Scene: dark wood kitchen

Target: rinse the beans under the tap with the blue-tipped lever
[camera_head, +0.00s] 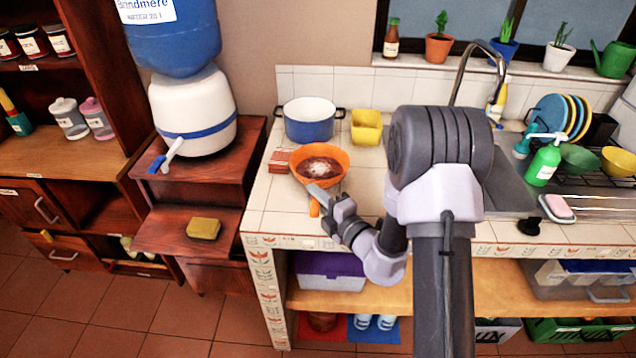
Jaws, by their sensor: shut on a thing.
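An orange bowl-like vessel (341,157) sits at the left end of the tiled counter. Brown beans with a pale patch in the middle (320,169) lie in it. My gripper (318,198) is at the vessel's near side, shut on what looks like its orange handle (314,208). The fingers hide part of the handle. I cannot tell whether the vessel rests on the counter or is slightly lifted. A lever with a blue tip (156,164) is on the tap of the white water dispenser (196,108), left of the counter.
A wooden stand (205,176) bears the dispenser; its lower shelf (165,232) holds a yellow sponge (203,228). A blue pot (308,122), a yellow container (366,127) and reddish blocks (279,161) surround the vessel. A curved sink faucet (476,45) stands behind my arm. A gap separates stand and counter.

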